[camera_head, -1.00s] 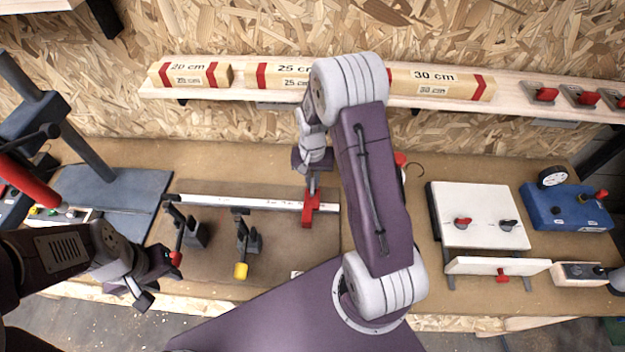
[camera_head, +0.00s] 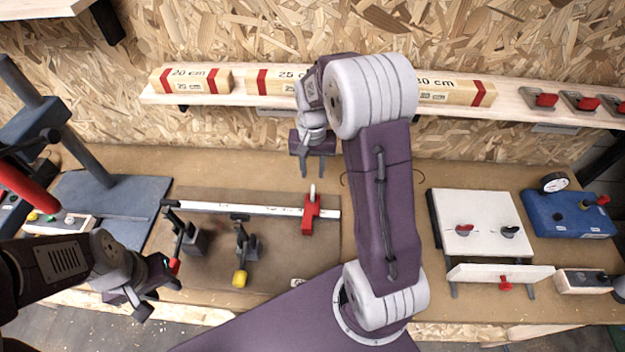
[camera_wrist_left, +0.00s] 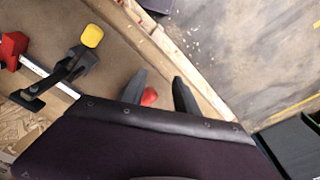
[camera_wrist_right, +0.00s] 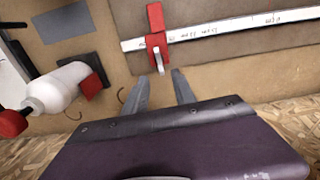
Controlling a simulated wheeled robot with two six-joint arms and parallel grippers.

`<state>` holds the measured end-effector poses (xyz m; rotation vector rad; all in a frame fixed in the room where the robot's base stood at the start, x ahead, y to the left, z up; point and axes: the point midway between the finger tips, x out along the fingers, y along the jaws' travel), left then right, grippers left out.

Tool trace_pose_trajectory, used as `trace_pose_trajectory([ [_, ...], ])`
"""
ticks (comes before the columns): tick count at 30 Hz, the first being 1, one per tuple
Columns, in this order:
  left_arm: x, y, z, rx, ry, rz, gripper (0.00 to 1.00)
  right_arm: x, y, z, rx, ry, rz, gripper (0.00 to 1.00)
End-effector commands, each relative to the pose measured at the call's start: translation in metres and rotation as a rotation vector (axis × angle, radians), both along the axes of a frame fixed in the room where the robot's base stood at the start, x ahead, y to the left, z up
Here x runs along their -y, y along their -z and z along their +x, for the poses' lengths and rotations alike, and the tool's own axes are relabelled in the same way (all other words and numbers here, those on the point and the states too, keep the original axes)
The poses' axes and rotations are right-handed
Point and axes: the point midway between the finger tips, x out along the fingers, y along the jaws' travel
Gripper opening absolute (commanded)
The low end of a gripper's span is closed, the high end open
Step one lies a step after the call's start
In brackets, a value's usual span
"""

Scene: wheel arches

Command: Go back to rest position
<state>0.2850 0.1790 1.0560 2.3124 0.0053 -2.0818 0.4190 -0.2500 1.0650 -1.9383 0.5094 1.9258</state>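My right gripper (camera_head: 318,173) hangs above the back of the bench, behind the red stop (camera_head: 309,214) on the white ruler rail (camera_head: 250,210). Its fingers (camera_wrist_right: 160,88) are apart with nothing between them in the right wrist view. The red stop also shows there (camera_wrist_right: 156,32), ahead of the fingertips and apart from them. My left gripper (camera_head: 160,298) is low at the front left of the bench, near a red-tipped clamp handle (camera_head: 174,266). Its fingers (camera_wrist_left: 161,88) are apart in the left wrist view; a red knob (camera_wrist_left: 149,97) shows between them, but contact looks absent.
Two black toggle clamps, one with a yellow tip (camera_head: 240,279), stand before the rail. A shelf (camera_head: 235,95) with labelled wooden blocks runs along the wall. A white panel (camera_head: 480,215) and blue gauge box (camera_head: 565,212) stand to the right.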

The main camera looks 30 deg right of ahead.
Motion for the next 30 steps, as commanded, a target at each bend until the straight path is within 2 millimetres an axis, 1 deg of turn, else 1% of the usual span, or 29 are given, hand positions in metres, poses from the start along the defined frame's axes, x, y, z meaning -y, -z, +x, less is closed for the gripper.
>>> trace_pose_trajectory([
  [4,0.0,0.0,0.0,0.0,0.0,0.0,0.36,0.0,-0.006,0.0,-0.001,0.0,0.0,0.32],
  [17,0.0,0.001,0.0,0.0,0.0,0.0,0.36,-0.001,-0.006,0.0,0.0,-0.004,0.0,0.32],
  [18,0.0,0.001,0.0,0.0,0.0,0.0,0.36,-0.005,-0.009,0.002,0.009,-0.014,-0.002,0.32],
  [20,0.0,0.002,0.0,0.0,0.0,0.0,0.36,-0.015,-0.022,0.005,0.043,-0.043,-0.006,0.32],
  [22,0.0,0.005,0.0,0.0,0.0,0.0,0.36,-0.035,-0.029,-0.019,0.043,-0.09,-0.003,0.32],
  [23,0.0,0.005,0.0,0.0,0.0,0.0,0.36,-0.044,-0.028,-0.032,0.044,-0.118,-0.002,0.32],
  [24,0.0,0.006,0.0,0.0,0.0,0.0,0.36,-0.053,-0.026,-0.049,0.048,-0.158,0.001,0.32],
  [26,0.0,0.007,0.0,0.0,0.0,0.0,0.36,-0.063,-0.019,-0.074,0.054,-0.225,0.002,0.32],
  [27,0.0,0.007,0.0,0.0,0.0,0.0,0.36,-0.068,-0.014,-0.09,0.059,-0.269,0.004,0.32],
  [30,0.0,0.007,0.0,0.0,0.0,0.0,0.36,-0.073,0.002,-0.124,0.065,-0.368,0.003,0.32],
])
